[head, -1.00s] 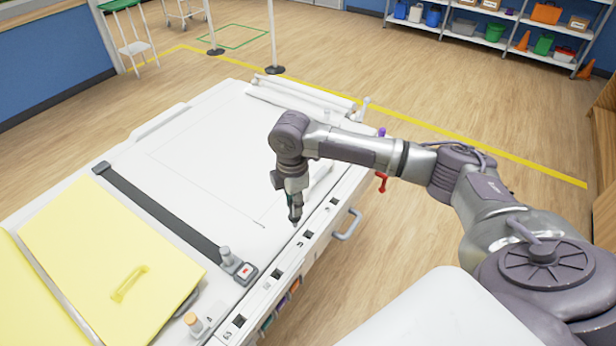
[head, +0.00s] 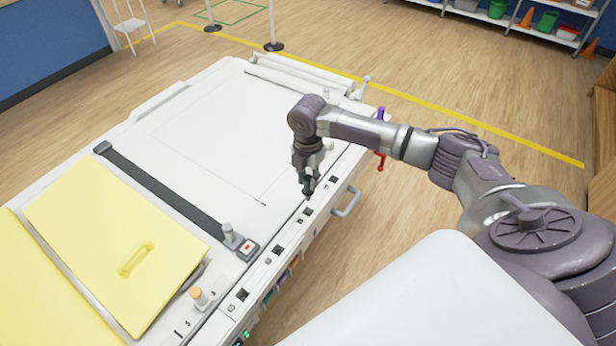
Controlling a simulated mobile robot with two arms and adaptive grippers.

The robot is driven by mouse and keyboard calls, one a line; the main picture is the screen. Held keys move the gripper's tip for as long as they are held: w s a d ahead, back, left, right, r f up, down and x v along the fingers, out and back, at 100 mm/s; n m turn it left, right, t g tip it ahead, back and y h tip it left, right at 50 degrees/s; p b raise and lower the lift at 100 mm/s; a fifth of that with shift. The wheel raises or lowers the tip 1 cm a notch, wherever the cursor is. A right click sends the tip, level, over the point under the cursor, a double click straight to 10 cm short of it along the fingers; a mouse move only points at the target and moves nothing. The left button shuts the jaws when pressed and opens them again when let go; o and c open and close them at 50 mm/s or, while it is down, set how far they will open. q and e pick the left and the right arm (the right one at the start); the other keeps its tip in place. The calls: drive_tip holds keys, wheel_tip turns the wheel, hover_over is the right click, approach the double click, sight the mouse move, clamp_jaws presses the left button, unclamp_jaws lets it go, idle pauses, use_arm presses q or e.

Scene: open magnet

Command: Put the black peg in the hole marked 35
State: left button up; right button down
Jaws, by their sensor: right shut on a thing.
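My right gripper (head: 306,186) comes in from the right, points downward and is shut. The black peg (head: 308,196) shows only as a small dark tip at its fingers, and the fingers hide the rest. The tip is just above a square dark hole (head: 308,212) in the white front rail; I cannot tell whether it touches the rail. Other square holes in the rail lie farther back (head: 333,180) and nearer (head: 278,250) and (head: 242,295). The marks beside the holes are too small to read, so I cannot tell which is 35. My left gripper is not in view.
The white table (head: 215,125) carries a dark bar (head: 160,195), a yellow panel with a handle (head: 110,240) and a knob with an orange top (head: 198,296). A metal handle (head: 347,203) sticks out from the front side. Purple (head: 380,113) and red (head: 380,161) items stand at the right edge.

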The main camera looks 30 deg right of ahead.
sight(308, 200)
drive_tip(key=shift+f+b, duration=2.15)
drive_tip(key=shift+f, duration=0.65)
drive_tip(key=shift+p, duration=0.4)
drive_tip(key=shift+f+b, duration=0.95)
drive_tip(key=shift+f, duration=1.15)
drive_tip(key=c, duration=0.9)
unclamp_jaws()
